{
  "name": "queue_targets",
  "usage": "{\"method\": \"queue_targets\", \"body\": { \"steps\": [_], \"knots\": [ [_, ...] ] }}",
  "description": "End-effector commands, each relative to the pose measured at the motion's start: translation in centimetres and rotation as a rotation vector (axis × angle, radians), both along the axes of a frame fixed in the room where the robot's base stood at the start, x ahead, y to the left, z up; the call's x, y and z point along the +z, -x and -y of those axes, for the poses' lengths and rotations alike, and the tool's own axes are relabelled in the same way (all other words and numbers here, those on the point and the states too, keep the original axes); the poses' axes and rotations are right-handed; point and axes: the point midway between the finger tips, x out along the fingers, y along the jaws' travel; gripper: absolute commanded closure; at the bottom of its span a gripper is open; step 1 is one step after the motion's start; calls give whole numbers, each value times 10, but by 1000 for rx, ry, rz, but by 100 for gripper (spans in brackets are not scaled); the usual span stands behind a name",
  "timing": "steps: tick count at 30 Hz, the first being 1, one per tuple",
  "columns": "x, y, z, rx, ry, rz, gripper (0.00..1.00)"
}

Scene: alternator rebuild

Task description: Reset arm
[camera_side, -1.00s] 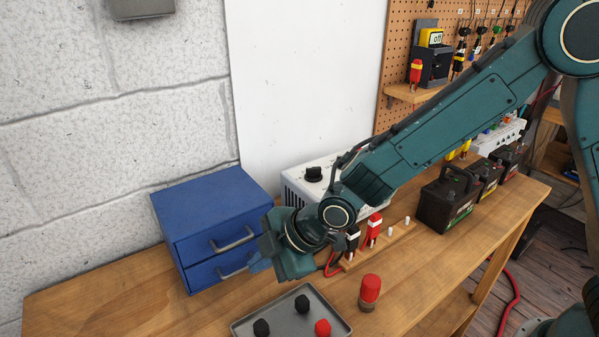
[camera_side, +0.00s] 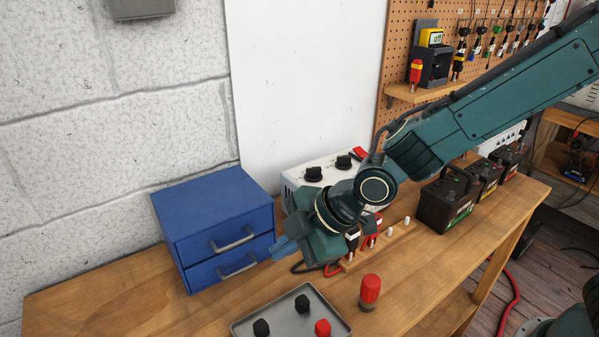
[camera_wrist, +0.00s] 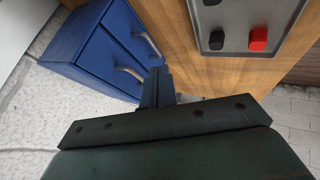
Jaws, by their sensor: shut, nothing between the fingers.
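My gripper (camera_side: 282,247) is held in the air above the workbench, in front of the right side of the blue drawer cabinet in the side view. Its blue fingers are together with nothing between them. In the wrist view the shut fingers (camera_wrist: 158,84) point toward the bench edge beside the blue cabinet (camera_wrist: 100,45). The blue cabinet (camera_side: 213,228) has two closed drawers with grey handles.
A grey tray (camera_side: 247,327) with black and red caps lies at the bench front. A red-topped cylinder (camera_side: 369,291) stands beside it. A white box with knobs (camera_side: 315,174), clamps on a wooden holder and several batteries (camera_side: 447,198) stand behind and right of my gripper.

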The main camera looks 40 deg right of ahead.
Motion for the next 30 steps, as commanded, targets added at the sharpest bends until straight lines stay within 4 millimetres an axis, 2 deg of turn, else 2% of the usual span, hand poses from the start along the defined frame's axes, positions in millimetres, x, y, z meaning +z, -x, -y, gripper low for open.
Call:
{"method": "queue_targets", "body": {
  "steps": [5,14,23,30],
  "knots": [
    [17,2,21,-69,-14,-20,100],
    [63,22,89,-313,-61,-97,100],
    [100,65,157,-595,-128,-177,100],
    [118,109,204,-826,-190,-233,100]
  ]
}}
